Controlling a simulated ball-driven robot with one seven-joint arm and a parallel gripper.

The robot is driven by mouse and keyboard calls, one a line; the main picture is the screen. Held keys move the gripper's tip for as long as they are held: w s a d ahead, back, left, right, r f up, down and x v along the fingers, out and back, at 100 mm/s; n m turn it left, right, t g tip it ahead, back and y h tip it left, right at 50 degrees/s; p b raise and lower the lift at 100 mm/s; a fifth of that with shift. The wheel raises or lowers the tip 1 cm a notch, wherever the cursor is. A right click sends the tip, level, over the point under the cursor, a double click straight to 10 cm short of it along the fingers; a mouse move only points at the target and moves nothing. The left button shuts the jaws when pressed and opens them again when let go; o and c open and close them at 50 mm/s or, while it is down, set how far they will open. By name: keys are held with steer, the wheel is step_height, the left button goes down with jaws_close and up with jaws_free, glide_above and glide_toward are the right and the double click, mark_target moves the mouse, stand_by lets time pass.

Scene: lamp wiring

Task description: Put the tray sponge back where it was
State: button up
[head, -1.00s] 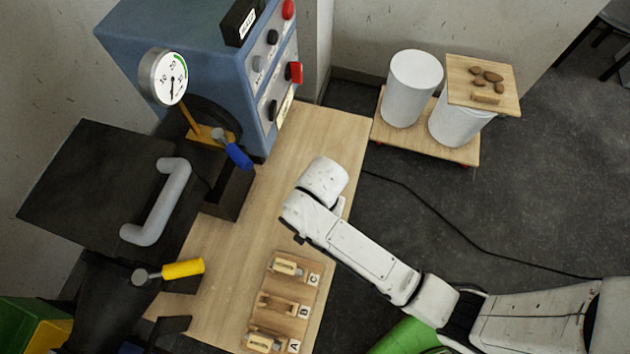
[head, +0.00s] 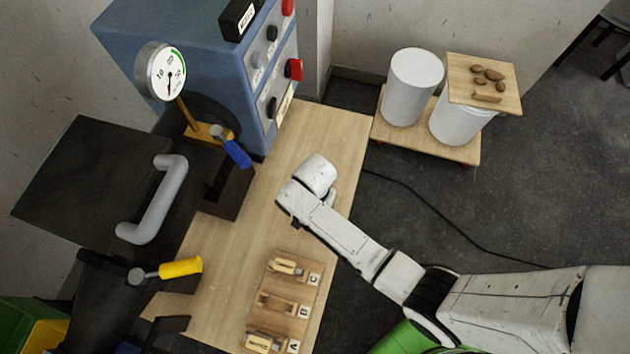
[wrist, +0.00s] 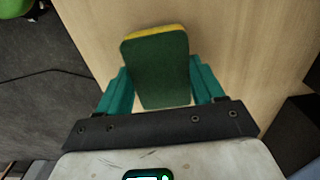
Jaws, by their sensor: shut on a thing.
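The sponge (wrist: 158,72), green with a yellow edge, is between the two teal fingers of my gripper (wrist: 162,88) in the wrist view. The gripper is shut on it, with bare wooden tabletop behind. I cannot tell whether the sponge touches the table. In the head view my arm's white end hangs over the wooden table (head: 318,130), and it hides the sponge and the fingers. A wooden tray (head: 292,297) with slots marked A, B and C lies nearer on the table. Slots A and C hold small labelled parts; the middle one shows a wooden piece.
A blue machine (head: 180,50) with buttons and a gauge (head: 160,72) stands at the back left. A black press with a grey handle (head: 160,200) and a yellow-handled lever (head: 180,267) flank the table's left. White drums (head: 414,85) stand right. The far tabletop is clear.

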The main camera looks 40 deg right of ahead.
steer(key=shift+f, duration=0.15)
steer(key=o, duration=1)
step_height(320, 180, up, 12)
steer(key=p, duration=0.1)
steer(key=s+d+r+n, duration=0.3)
steer(key=s+d+n, duration=0.1)
steer(key=s, duration=0.4)
steer(key=s+d+r+n+t, duration=0.1)
steer(key=s+d+r+n, duration=0.2)
steer(key=s+n, duration=0.3)
steer(key=shift+s+d+r, duration=0.4)
steer(key=shift+s+d, duration=0.15)
steer(key=shift+s, duration=0.6)
